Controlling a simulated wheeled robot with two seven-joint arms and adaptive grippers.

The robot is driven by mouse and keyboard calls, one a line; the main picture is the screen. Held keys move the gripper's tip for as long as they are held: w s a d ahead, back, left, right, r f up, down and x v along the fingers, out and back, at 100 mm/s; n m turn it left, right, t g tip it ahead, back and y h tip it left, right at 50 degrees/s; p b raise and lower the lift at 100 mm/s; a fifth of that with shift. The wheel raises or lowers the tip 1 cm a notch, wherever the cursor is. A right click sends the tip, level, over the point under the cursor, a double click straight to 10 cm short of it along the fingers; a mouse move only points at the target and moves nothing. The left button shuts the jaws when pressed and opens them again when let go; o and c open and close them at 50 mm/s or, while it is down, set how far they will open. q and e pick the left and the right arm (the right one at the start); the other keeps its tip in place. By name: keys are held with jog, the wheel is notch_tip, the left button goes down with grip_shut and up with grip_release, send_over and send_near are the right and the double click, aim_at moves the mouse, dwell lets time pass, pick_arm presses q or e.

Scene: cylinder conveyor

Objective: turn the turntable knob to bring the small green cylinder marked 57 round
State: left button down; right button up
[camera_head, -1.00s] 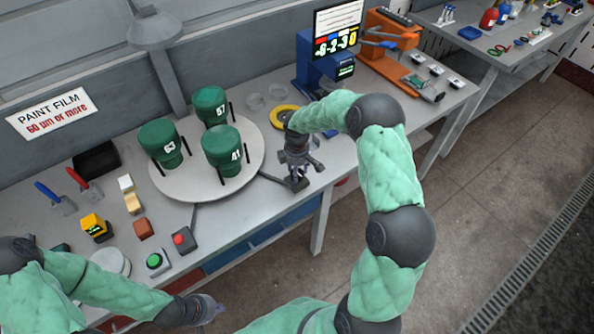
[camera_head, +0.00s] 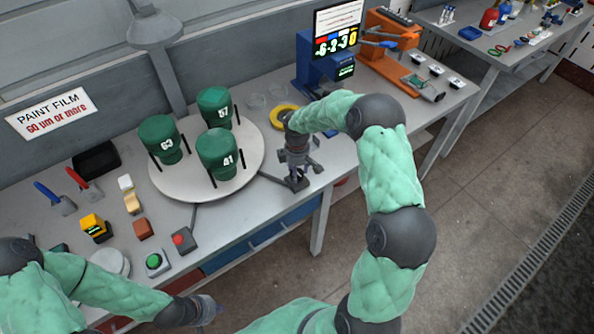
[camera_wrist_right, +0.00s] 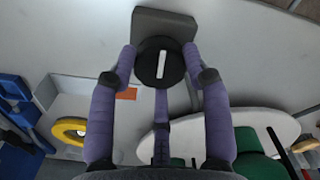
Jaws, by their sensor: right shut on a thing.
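The white turntable (camera_head: 190,187) carries three green cylinders. The cylinder marked 57 (camera_head: 214,104) stands at its back right, the one marked 63 (camera_head: 160,140) at its left and the one marked 41 (camera_head: 216,153) at its front. My right gripper (camera_head: 298,178) is at the dark knob, right of the turntable. In the right wrist view its purple fingers are closed around the round black knob (camera_wrist_right: 161,67), which has a white bar on top. My left gripper (camera_head: 208,310) is off the table's front edge, clear of the objects; its fingers are too small to read.
A green button (camera_head: 154,261) and a red button (camera_head: 182,239) stand near the front edge. A yellow ring (camera_head: 284,116) lies behind my right gripper. A blue display stand (camera_head: 322,70) and an orange machine (camera_head: 388,50) stand further right.

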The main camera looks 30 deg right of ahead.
jog(key=shift+f+m, duration=0.1)
jog(key=shift+m, duration=0.6)
dwell(1.1)
jog(key=o, duration=1.2)
jog(key=shift+c, duration=0.2)
notch_tip(320, 180, up, 12)
